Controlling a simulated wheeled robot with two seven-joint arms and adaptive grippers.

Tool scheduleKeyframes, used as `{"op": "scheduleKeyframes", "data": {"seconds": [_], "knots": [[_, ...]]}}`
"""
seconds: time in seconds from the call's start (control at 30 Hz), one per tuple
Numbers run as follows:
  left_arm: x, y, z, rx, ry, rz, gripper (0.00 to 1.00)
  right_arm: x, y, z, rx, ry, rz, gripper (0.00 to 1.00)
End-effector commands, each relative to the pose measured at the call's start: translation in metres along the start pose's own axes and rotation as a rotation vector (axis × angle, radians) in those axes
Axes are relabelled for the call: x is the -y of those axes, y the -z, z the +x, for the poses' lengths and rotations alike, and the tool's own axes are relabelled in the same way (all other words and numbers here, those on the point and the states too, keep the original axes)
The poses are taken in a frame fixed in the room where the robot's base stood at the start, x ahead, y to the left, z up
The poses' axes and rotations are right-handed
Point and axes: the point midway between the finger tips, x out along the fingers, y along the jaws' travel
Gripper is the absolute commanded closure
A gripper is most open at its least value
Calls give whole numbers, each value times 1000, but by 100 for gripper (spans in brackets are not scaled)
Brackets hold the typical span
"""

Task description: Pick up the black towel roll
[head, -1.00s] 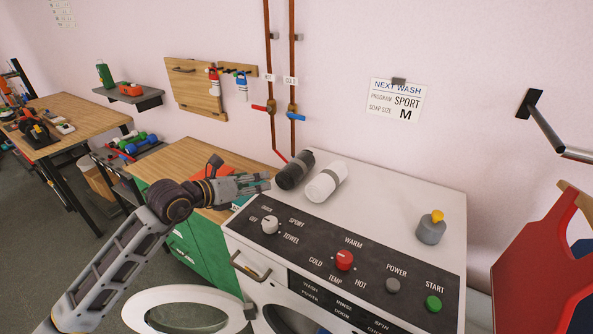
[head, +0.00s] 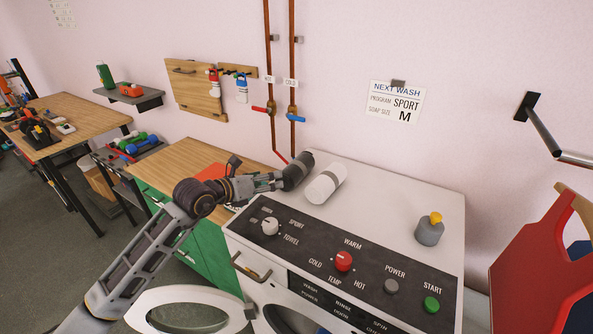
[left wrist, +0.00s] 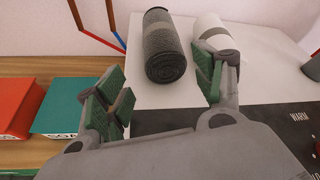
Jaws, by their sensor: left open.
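The black towel roll (head: 301,167) lies on top of the white washing machine (head: 385,192), near its back left corner. In the left wrist view the black towel roll (left wrist: 165,50) lies lengthwise just ahead of the gripper, lined up between its fingers. My left gripper (head: 282,181) is at the near end of the roll and hides part of it in the head view. The wrist view shows the left gripper (left wrist: 158,90) open, its green-padded fingers apart with nothing held. A white towel roll (head: 325,183) lies beside the black one, close to the right finger. My right gripper is not in view.
A grey dispenser with a yellow top (head: 429,229) stands on the machine's right side. The control panel (head: 320,255) runs along the front. Copper pipes (head: 293,90) rise behind. A wooden counter (head: 165,165) is at left.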

Motion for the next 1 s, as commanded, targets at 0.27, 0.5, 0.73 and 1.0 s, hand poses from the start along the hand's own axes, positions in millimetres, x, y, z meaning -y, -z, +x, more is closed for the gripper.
{"op": "scheduleKeyframes", "data": {"seconds": [0.27,0.5,0.73,1.0], "knots": [[0,-2,26,1,0,0,32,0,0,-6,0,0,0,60],[0,0,34,1,0,1,32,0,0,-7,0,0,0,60],[0,0,34,0,0,1,32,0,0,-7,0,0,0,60],[1,0,42,-1,-1,-1,32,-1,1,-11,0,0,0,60]]}}
